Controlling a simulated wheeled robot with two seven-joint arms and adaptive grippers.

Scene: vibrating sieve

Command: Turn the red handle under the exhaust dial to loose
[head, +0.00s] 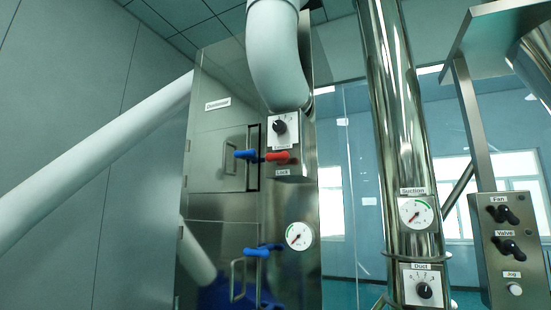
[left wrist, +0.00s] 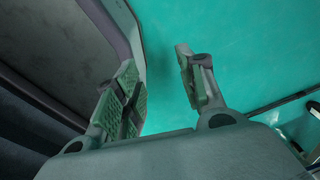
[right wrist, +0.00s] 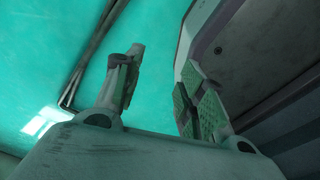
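The red handle (head: 277,157) is on the front of the steel cabinet in the head view. It sits on a small box below the exhaust dial (head: 279,127), a white plate with a black knob. It lies roughly level, and a plate reading "Lock" (head: 283,172) is just below it. The dial's own label is too small to read surely. My left gripper (left wrist: 157,58) is open and empty in the left wrist view. My right gripper (right wrist: 162,58) is open and empty in the right wrist view. Neither gripper shows in the head view, away from the handle.
A blue handle (head: 245,154) is just left of the red one; another blue handle (head: 257,251) is lower, beside a gauge (head: 299,236). A white pipe (head: 275,60) descends above the dial. A steel duct (head: 400,130) and control panel (head: 511,250) stand right.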

